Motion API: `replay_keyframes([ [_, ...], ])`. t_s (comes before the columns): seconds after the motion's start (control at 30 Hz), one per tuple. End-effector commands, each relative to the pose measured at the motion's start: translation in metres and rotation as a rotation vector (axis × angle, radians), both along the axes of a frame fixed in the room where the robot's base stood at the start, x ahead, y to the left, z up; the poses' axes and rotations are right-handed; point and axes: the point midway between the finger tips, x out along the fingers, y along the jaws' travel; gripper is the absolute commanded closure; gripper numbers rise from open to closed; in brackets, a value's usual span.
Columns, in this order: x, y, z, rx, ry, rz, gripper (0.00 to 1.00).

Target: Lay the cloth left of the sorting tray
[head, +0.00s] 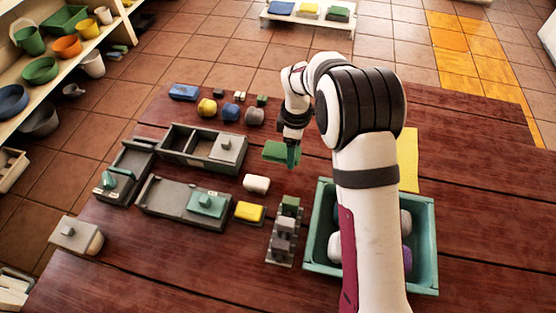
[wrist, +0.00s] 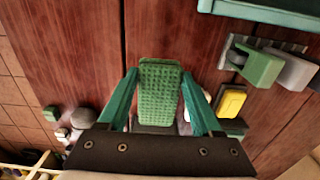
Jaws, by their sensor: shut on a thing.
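A green, textured, folded cloth (head: 277,153) hangs at my gripper (head: 291,156), above the middle of the table. In the wrist view the cloth (wrist: 160,92) sits between the two teal fingers (wrist: 160,88), which are shut on it. A teal tray (head: 429,262), probably the sorting tray, stands at the right with white and purple things inside. My arm hides much of it. Its rim (wrist: 262,11) shows at the top of the wrist view. My gripper is left of and beyond this tray.
A flat yellow sheet (head: 408,158) lies partly behind my arm. The far right table is clear.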

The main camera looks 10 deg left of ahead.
Motion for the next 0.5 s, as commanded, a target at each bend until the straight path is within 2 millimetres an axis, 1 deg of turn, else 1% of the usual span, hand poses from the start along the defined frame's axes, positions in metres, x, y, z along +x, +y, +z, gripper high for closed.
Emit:
replay_keyframes([
  [0.03, 0.001, 0.012, -0.008, 0.000, 0.001, 0.005, 0.87],
  [0.1, 0.002, 0.025, -0.015, 0.000, 0.001, 0.003, 0.87],
  [0.17, 0.003, 0.031, -0.019, 0.000, 0.000, 0.000, 0.87],
  [0.27, 0.003, 0.034, -0.029, -0.001, 0.002, 0.000, 0.87],
  [0.4, 0.002, 0.034, -0.056, -0.002, 0.003, -0.001, 0.87],
  [0.5, 0.003, 0.034, -0.061, 0.000, -0.001, -0.001, 0.87],
])
